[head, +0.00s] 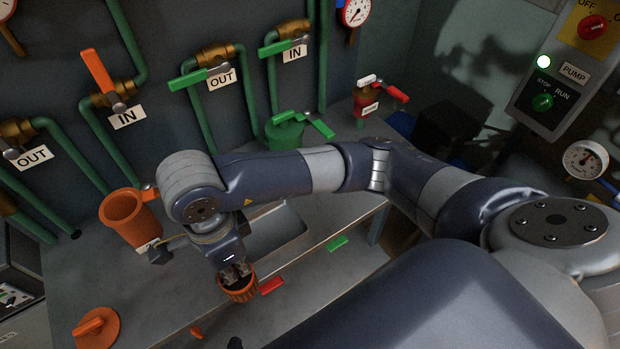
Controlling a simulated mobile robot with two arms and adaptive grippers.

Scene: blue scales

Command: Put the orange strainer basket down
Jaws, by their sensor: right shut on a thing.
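The orange strainer basket (240,291) is a small ribbed cup at the lower middle of the head view. My right gripper (236,273) points down, its dark fingers shut on the basket's rim. The basket is upright or nearly so, near the bench's front edge; I cannot tell whether its underside touches anything. An open orange housing (128,224) stands to the left, at the back of the grey bench (180,296). An orange lid with a bar handle (97,328) lies at the lower left. My left gripper is not in view.
A sink (280,228) lies behind my right gripper. A red piece (272,286), a green piece (338,243) and an orange piece (196,332) lie along the front. Green pipes with valves (207,78) line the back wall. The bench between housing and lid is bare.

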